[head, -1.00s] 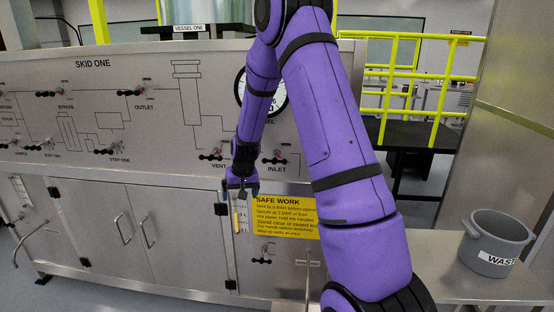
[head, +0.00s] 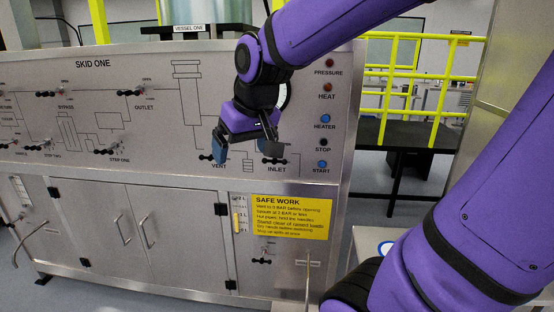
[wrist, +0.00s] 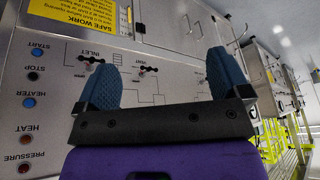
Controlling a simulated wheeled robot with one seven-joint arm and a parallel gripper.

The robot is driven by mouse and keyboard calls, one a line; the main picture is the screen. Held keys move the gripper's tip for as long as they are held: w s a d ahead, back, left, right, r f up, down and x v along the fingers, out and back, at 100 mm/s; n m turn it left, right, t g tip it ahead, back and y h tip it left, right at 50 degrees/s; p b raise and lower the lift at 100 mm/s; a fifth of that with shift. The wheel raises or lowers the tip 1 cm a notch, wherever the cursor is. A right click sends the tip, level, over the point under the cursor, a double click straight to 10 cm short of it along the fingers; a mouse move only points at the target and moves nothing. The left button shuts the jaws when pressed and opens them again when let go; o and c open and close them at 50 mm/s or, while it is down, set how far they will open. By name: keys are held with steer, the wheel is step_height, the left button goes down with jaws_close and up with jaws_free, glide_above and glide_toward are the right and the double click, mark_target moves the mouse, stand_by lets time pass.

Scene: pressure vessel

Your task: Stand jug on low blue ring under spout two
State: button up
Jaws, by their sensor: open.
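My gripper (head: 244,147) is open and empty, in front of the skid panel near the VENT and INLET labels. In the wrist view its two blue fingertips (wrist: 164,80) stand wide apart with nothing between them. I see no jug and cannot make out spout two.
The SKID ONE panel (head: 190,78) carries valve handles, buttons and lamps close behind my gripper. Cabinet doors (head: 100,215) and a yellow SAFE WORK sign (head: 291,217) are below. Yellow railings (head: 440,95) stand behind at right.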

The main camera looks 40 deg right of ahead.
steer(key=s+a+r+n, duration=0.1)
steer(key=s, duration=1)
steer(key=shift+s+a+r+t, duration=0.3)
steer(key=shift+a+r, duration=0.05)
steer(key=shift+a, duration=0.05)
